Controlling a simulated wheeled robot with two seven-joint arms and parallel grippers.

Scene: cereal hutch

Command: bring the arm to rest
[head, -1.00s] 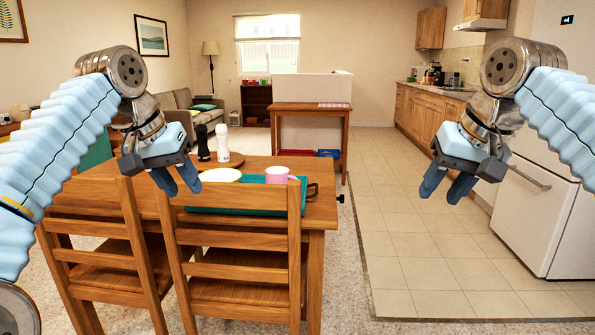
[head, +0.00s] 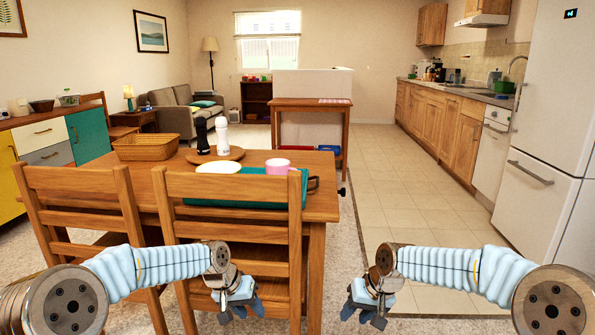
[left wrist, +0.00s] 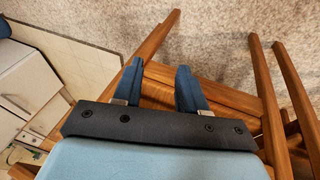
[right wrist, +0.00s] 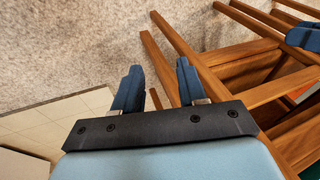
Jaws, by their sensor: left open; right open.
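My left gripper (head: 240,308) hangs low in front of the right-hand chair's back in the head view. It is open and empty; its two blue fingers (left wrist: 158,88) stand apart in the left wrist view, with chair wood behind them. My right gripper (head: 365,308) hangs low over the carpet, right of the chair and table. It is open and empty; its fingers (right wrist: 155,85) stand apart in the right wrist view. Both arms are folded low at the bottom of the head view. Whether the left gripper touches the chair I cannot tell.
Two wooden chairs (head: 235,190) stand at the table (head: 322,200). Tiled floor (head: 400,200) at right is free.

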